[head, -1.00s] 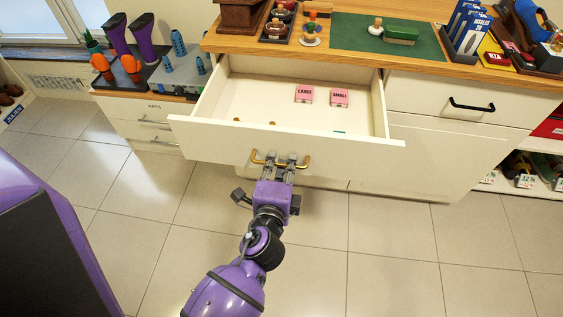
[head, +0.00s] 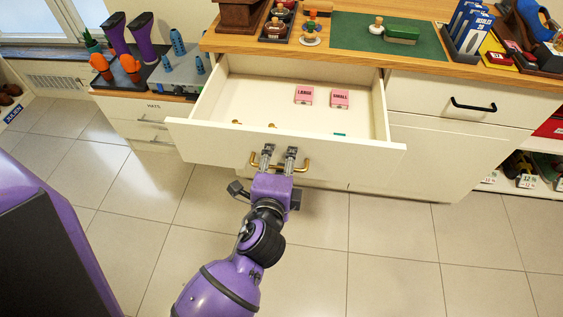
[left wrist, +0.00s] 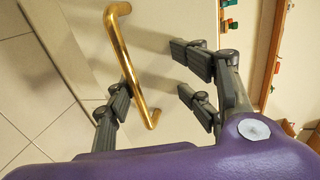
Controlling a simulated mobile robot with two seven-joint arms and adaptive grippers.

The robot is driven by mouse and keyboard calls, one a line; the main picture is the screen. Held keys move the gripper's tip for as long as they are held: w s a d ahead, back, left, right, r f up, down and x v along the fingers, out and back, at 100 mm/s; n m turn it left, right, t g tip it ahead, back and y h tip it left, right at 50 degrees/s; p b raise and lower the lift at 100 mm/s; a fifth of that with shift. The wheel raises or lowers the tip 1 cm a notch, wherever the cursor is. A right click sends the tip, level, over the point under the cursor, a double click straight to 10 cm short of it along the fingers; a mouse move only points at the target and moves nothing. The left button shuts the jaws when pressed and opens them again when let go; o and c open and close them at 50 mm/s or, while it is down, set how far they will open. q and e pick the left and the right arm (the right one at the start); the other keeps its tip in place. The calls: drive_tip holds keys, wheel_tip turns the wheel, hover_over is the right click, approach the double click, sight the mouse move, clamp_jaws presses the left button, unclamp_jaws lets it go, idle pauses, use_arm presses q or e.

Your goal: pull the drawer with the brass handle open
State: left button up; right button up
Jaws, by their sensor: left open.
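The drawer (head: 285,144) stands well out of the cabinet, and its inside shows. Its brass handle (head: 304,165) is on the front panel, and the brass bar also shows in the left wrist view (left wrist: 121,48). My left gripper (head: 279,155) is at the handle with its fingers parted. In the left wrist view the open fingers (left wrist: 157,88) lie on either side of the bar's lower part, one finger close to it or touching it; I cannot tell which. My right gripper is not in view.
Pink boxes marked LARGE (head: 304,95) and SMALL (head: 340,98) lie in the drawer with a few small items. A closed drawer with a black handle (head: 472,105) is to the right. The wooden countertop (head: 235,44) holds brushes and boxes. The tiled floor (head: 390,245) in front is clear.

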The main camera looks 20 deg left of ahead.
use_arm(q)
drive_tip(key=o, duration=1.1)
drive_tip(key=shift+t, duration=0.4)
drive_tip(key=r, duration=0.4)
drive_tip(key=w+r, duration=0.1)
drive_tip(key=r, duration=0.2)
drive_tip(key=shift+a+r, duration=0.1)
drive_tip(key=shift+o, duration=0.6)
drive_tip(key=shift+r, duration=0.35)
drive_tip(key=shift+g, duration=0.5)
drive_tip(key=f, duration=0.4)
drive_tip(key=shift+s, duration=0.25)
drive_tip(key=shift+c, duration=0.2)
drive_tip(key=shift+s+d+r, duration=0.15)
drive_tip(key=shift+s+d, duration=0.05)
drive_tip(key=shift+s, duration=0.25)
drive_tip(key=c, duration=0.3)
drive_tip(key=shift+s+d+r+p, duration=0.15)
drive_tip(key=shift+s+p, duration=0.2)
drive_tip(key=shift+s, duration=0.35)
drive_tip(key=shift+c, duration=0.8)
drive_tip(key=shift+v, duration=0.95)
drive_tip(key=c, duration=1)
approach(282, 142)
drive_tip(key=shift+s+d+f, duration=0.15)
drive_tip(key=shift+s+f, duration=0.05)
drive_tip(key=shift+s, duration=0.35)
drive_tip(key=shift+s+d+f, duration=0.15)
drive_tip(key=shift+s, duration=0.4)
